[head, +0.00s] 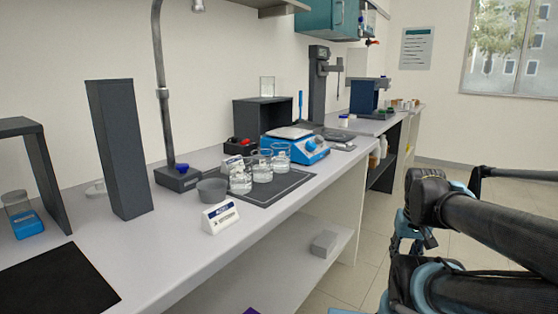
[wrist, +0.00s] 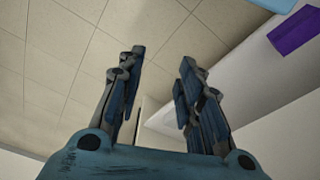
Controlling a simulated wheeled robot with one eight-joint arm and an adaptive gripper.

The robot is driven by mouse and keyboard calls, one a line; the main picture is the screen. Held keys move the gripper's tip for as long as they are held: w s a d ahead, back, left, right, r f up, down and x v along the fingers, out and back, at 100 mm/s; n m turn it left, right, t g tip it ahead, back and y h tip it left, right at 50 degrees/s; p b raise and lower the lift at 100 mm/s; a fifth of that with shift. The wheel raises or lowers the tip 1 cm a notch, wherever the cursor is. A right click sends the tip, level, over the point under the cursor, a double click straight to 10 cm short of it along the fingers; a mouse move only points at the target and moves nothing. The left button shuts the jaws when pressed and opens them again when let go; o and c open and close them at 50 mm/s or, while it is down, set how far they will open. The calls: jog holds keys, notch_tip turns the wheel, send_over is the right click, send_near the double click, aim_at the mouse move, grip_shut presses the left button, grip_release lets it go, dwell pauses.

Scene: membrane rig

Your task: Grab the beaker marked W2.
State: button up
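Three clear glass beakers stand close together on a dark mat (head: 278,190) on the bench in the head view. They are a front one (head: 240,181), a middle one (head: 262,168) and a back one (head: 281,154). Each seems to hold clear liquid. No W2 mark is readable on any of them. In the wrist view my gripper (wrist: 162,62) is open, with nothing between its fingers. It is over the floor side, away from the beakers, which the wrist view does not show. In the head view my arm is at the right, and the gripper cannot be made out.
A blue hotplate (head: 305,149) is behind the beakers. A tall dark column (head: 120,150) and a stand (head: 178,177) are to the left. A grey block (head: 324,243) lies on the lower shelf. The floor is clear.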

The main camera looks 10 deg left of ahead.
jog(key=shift+w+a, duration=0.1)
jog(key=o, duration=0.4)
jog(key=shift+r, duration=0.15)
jog(key=o, duration=0.7)
jog(key=r, duration=0.2)
jog(key=n, duration=0.1)
jog(key=shift+w+a+r, duration=0.25)
jog(key=shift+a+r, duration=0.15)
jog(key=shift+o, duration=0.2)
jog(key=w+a+r+n+g, duration=0.1)
jog(key=w+a+r+n, duration=0.55)
jog(key=r, duration=0.45)
jog(key=w+a+r+n, duration=0.5)
jog(key=w+a+r, duration=0.3)
jog(key=r, duration=0.2)
notch_tip(320, 180, up, 12)
jog(key=n+g, duration=0.1)
jog(key=n, duration=1.1)
send_over(281, 157)
jog(key=w, duration=0.4)
jog(key=f, duration=1.1)
jog(key=a+f, duration=0.1)
jog(key=f, duration=0.4)
jog(key=shift+s+f, duration=0.15)
jog(key=shift+f, duration=0.25)
